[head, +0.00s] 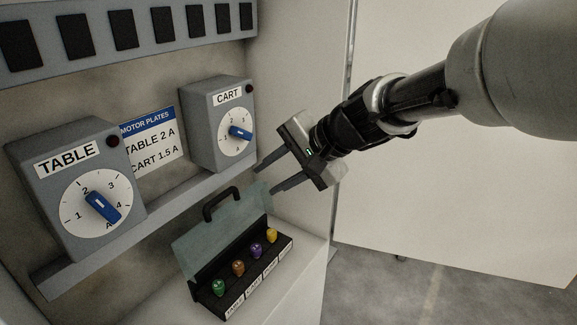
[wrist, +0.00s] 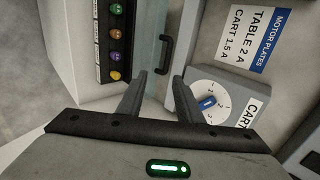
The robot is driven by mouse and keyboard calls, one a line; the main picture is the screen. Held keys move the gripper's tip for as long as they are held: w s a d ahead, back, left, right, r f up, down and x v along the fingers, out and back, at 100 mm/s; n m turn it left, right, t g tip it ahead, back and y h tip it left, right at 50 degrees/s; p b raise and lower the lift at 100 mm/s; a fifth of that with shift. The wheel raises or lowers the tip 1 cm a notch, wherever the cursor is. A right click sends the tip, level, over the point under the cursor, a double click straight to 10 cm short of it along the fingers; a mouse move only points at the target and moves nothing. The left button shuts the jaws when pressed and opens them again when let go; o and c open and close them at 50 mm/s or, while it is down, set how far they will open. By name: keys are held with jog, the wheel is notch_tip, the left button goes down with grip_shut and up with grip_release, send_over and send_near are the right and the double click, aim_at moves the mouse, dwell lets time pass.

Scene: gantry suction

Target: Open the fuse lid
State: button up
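The fuse lid (head: 222,228) is a see-through teal panel with a black handle (head: 221,204) on its upper edge. It stands tilted up at the back of the black fuse box (head: 205,292), and the coloured fuses in front of it are uncovered. In the wrist view the handle (wrist: 166,54) and lid (wrist: 149,45) lie just beyond my fingertips. My gripper (head: 265,181) is open and empty at the lid's upper right end; it also shows in the wrist view (wrist: 158,78). I cannot tell whether a finger touches the lid.
The CART dial box (head: 203,127) is close beside my fingers. The TABLE dial box (head: 62,165) stands farther left, with a motor plates sign (head: 152,140) between them. A grey ledge (head: 165,205) runs below the dials. The cabinet's right wall (head: 312,70) stands behind my gripper.

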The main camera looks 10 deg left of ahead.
jog(key=shift+s+d+r, duration=0.1)
jog(key=shift+d+r, duration=0.05)
jog(key=shift+r, duration=0.05)
jog(key=shift+f, duration=0.1)
jog(key=c, duration=0.4)
jog(key=a+f+n+b, duration=0.1)
jog(key=n+b, duration=0.1)
jog(key=a+f+n+b, duration=0.1)
jog(key=a+n+b, duration=0.1)
jog(key=w+a+f+n+b, duration=0.1)
jog(key=n+b, duration=0.1)
jog(key=shift+a+n+b, duration=0.3)
jog(key=shift+a+n, duration=0.05)
jog(key=shift+n, duration=0.05)
grip_shut()
jog(key=w+a+f+n+b, duration=0.1)
jog(key=a+f+n+b, duration=0.1)
jog(key=a+n, duration=0.1)
jog(key=w+a+f+n+b, duration=0.2)
jog(key=a+f+n, duration=0.1)
jog(key=a+n, duration=0.1)
jog(key=w+a+f+n+b, duration=0.1)
jog(key=a+f+n+b, duration=0.1)
jog(key=a+n, duration=0.2)
jog(key=shift+w+a+f+h+b, duration=0.15)
jog(key=shift+a+h+b, duration=0.05)
jog(key=shift+a, duration=0.2)
jog(key=shift+w+a+f+h+b, duration=0.1)
jog(key=shift+a+h+b, duration=0.1)
jog(key=shift+a, duration=0.2)
